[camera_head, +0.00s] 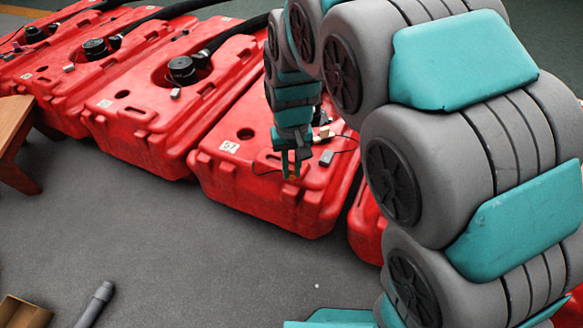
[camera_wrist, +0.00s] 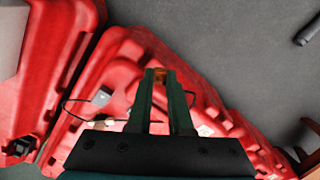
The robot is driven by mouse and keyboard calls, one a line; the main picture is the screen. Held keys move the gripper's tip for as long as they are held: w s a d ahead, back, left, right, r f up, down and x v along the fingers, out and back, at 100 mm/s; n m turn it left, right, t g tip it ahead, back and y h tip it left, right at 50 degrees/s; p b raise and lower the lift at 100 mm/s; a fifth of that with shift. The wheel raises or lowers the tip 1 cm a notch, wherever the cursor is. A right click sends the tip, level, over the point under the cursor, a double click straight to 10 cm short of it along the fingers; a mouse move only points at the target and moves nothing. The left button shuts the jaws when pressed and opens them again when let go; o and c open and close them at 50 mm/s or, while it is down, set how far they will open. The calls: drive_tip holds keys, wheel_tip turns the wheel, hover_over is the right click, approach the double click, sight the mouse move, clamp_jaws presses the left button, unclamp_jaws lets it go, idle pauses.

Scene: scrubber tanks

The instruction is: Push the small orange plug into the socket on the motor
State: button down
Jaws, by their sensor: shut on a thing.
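My gripper (camera_head: 291,170) is shut on the small orange plug (camera_wrist: 159,76), which shows between the fingertips in the wrist view. It hangs over the front part of the nearest fully visible red tank (camera_head: 235,185). In the head view the plug is tiny and hard to make out.
Several red tanks stand in a row to the left, with black round caps (camera_head: 182,69) and thick black hoses. A wooden bench (camera_head: 14,135) is at the left edge. A grey tube (camera_head: 97,303) and an open box (camera_head: 22,312) lie front left. The grey floor between is clear.

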drive_tip(key=w+d+p, duration=0.2)
drive_tip(key=w+p, duration=0.5)
drive_tip(key=w, duration=1)
drive_tip(key=w+d+p, duration=0.2)
drive_tip(key=w+p, duration=0.5)
drive_tip(key=w, duration=1.1)
drive_tip(key=shift+f, duration=0.15)
drive_tip(key=shift+f, duration=0.4)
drive_tip(key=shift+f+b, duration=0.55)
drive_tip(key=shift+f, duration=1.2)
drive_tip(key=shift+f, duration=0.15)
drive_tip(key=shift+f, duration=0.35)
drive_tip(key=shift+f, duration=0.35)
